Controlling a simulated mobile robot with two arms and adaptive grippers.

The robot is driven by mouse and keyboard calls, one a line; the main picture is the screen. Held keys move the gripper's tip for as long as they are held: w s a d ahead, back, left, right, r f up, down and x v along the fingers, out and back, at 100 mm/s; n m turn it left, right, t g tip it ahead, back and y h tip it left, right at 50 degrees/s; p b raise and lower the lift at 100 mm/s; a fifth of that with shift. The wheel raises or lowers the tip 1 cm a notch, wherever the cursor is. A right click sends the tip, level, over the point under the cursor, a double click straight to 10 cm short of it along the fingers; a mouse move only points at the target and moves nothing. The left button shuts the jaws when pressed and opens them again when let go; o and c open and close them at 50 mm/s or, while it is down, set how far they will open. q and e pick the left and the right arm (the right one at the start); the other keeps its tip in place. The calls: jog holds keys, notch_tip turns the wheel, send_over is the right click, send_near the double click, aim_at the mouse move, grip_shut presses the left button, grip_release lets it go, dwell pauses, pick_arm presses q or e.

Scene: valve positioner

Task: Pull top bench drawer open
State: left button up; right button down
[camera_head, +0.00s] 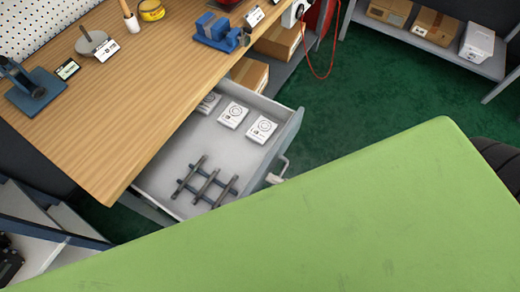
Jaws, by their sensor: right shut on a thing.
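The top bench drawer (146,182) is pulled well out from under the wooden bench top (125,90), and its inside shows. In it lie white boxes with round marks (261,129) and several dark metal bars (205,182). The drawer's metal handle (285,161) sticks out from its grey front (284,138). Only a small pale tip of my right gripper (275,179) shows, at the handle and shut on it. The rest is hidden behind the large green surface in front. My left gripper is not in view.
On the bench are a blue vise (216,32), a grey disc with a post (90,41) and a dark blue stand (36,91). A grey shelf with boxes (437,43) stands at the back right. Green floor (370,95) lies clear beyond the drawer.

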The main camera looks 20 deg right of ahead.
jog(key=shift+f+v, duration=0.25)
jog(key=shift+v, duration=0.85)
jog(key=c, duration=2.5)
grip_release()
jog(key=v, duration=1.2)
